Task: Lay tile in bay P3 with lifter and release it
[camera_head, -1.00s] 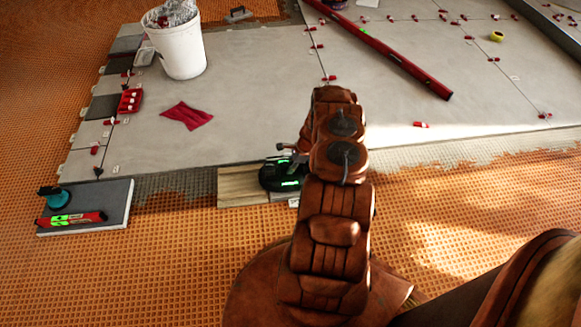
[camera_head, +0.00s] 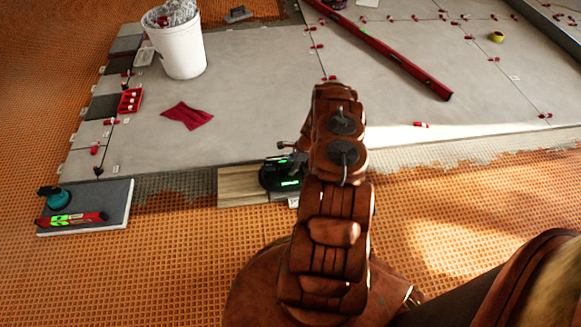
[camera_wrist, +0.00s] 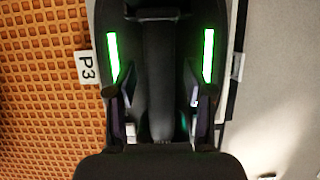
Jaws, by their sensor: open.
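My gripper (camera_head: 284,174), black with green lights, is low over the front edge of the grey floor, beside the wood-grained piece (camera_head: 235,188). In the wrist view, my gripper (camera_wrist: 160,108) has its two fingers apart. A white label reading P3 (camera_wrist: 85,68) lies on the orange floor to the left of it; a pale label (camera_head: 293,202) also shows beside my gripper in the head view. The tile and the lifter under my gripper are mostly hidden. I cannot tell whether the fingers touch anything between them.
A grey slab (camera_head: 115,217) at the left carries a teal-and-black tool (camera_head: 54,196) and a red level (camera_head: 72,219). A white bucket (camera_head: 178,50), a red cloth (camera_head: 187,115) and a long red bar (camera_head: 385,50) lie on the grey tiles (camera_head: 255,90). Red clips dot the joints.

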